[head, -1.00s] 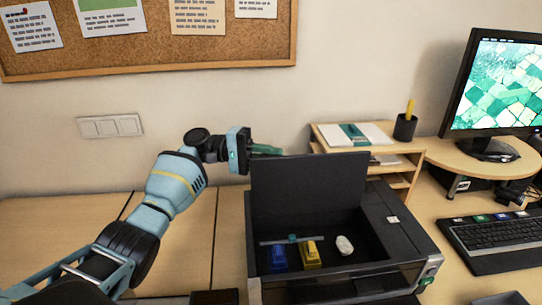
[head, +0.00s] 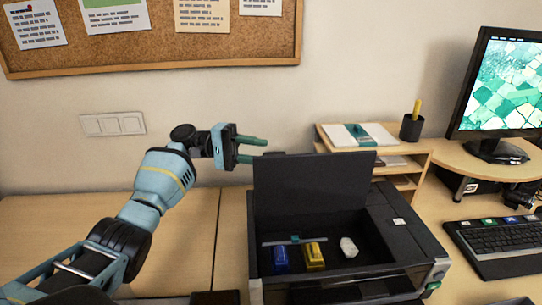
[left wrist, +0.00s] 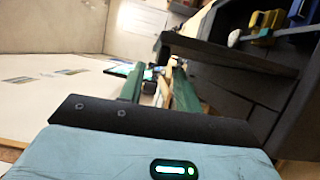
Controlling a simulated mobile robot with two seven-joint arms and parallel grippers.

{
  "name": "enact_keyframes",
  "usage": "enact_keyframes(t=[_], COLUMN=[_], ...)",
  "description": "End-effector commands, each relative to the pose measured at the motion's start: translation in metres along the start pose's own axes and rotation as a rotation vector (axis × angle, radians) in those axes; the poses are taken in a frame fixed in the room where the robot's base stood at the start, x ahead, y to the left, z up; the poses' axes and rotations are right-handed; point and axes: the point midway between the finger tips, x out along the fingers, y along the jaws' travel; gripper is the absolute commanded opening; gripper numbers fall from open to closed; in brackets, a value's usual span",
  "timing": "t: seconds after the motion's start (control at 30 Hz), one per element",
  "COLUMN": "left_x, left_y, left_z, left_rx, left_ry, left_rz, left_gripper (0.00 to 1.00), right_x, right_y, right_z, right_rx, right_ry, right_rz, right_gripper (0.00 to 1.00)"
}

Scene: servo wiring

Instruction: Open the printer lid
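The black printer (head: 425,262) stands on the desk. Its lid (head: 310,186) is raised and stands roughly upright at the back. Inside the printer lie a blue piece (head: 281,260), a yellow piece (head: 314,257) and a white piece (head: 348,247). My left gripper (head: 254,150) is at the upper left of the lid, with its two green fingers apart and nothing between them. In the left wrist view, the green fingers (left wrist: 158,88) also show apart, with the dark lid (left wrist: 225,53) close by. My right gripper is not in view.
A wooden shelf (head: 418,160) with papers and a pen cup (head: 411,127) stands behind the printer. A monitor (head: 500,85) and keyboard (head: 500,245) are at the right. The desk (head: 190,235) left of the printer is mostly clear.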

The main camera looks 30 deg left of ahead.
Motion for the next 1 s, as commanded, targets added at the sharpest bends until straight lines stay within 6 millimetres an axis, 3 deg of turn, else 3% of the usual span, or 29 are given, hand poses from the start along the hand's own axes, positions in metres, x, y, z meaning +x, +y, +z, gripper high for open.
enact_keyframes(t=[0.1, 0.3, 0.87, 1.0], left_x=[-0.017, -0.032, -0.033, -0.033], left_y=[-0.003, -0.001, 0.001, 0.021], left_z=[-0.001, 0.0, 0.0, 0.002], left_rx=[-0.002, 0.0, 0.002, 0.02], left_ry=[0.001, -0.001, 0.0, -0.001], left_rz=[0.0, 0.0, 0.0, 0.005], left_gripper=[0.34, 0.34, 0.34, 0.34], right_x=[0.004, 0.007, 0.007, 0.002], right_y=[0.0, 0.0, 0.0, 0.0], right_z=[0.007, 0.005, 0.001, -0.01], right_rx=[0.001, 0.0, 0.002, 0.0], right_ry=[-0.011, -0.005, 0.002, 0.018], right_rz=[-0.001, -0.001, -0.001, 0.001], right_gripper=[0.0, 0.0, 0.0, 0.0])
